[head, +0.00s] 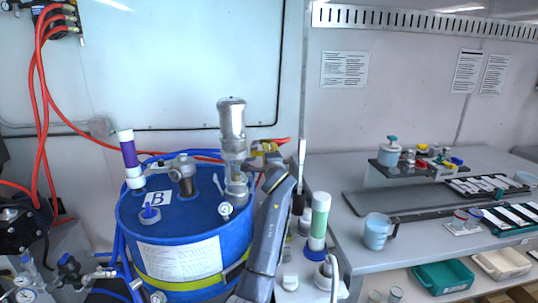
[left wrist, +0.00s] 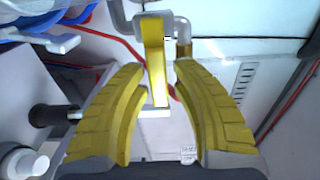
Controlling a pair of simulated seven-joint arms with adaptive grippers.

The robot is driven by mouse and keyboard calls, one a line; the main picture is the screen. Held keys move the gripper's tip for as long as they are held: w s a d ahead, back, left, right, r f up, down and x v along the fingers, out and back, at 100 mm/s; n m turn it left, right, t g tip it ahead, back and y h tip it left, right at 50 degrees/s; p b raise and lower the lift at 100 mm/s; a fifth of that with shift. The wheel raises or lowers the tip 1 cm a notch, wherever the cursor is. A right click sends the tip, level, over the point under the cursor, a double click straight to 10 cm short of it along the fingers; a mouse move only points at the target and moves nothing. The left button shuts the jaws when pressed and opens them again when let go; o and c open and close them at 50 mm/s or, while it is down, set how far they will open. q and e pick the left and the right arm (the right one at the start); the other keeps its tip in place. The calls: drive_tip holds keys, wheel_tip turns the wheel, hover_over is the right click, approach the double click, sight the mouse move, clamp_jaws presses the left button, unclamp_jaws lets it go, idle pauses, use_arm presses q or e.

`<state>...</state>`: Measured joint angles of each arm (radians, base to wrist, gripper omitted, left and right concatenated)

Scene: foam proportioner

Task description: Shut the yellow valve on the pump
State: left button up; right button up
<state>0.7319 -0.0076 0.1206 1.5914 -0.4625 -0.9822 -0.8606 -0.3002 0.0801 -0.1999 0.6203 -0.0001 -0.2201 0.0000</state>
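The yellow valve handle (left wrist: 153,50) shows in the left wrist view as a flat bar hanging from grey pipework. Its lower part lies between the two yellow fingers of my left gripper (left wrist: 162,72), with visible gaps on both sides. The gripper is open; I cannot tell how deep the handle sits. In the head view the silver pump (head: 232,125) stands upright on the blue drum (head: 180,248) marked B. My left gripper (head: 266,150) is just right of the pump, and its fingers and the valve are hard to separate there. My right gripper is not in view.
A purple-and-white tube (head: 130,158) stands on the drum's left. Red hoses (head: 42,100) run along the left wall. The grey bench (head: 420,225) at right holds a pale blue mug (head: 376,231) and trays.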

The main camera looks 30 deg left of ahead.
use_arm(q)
drive_tip(key=shift+d, duration=0.1)
drive_tip(key=v, duration=1.2)
idle(0.4)
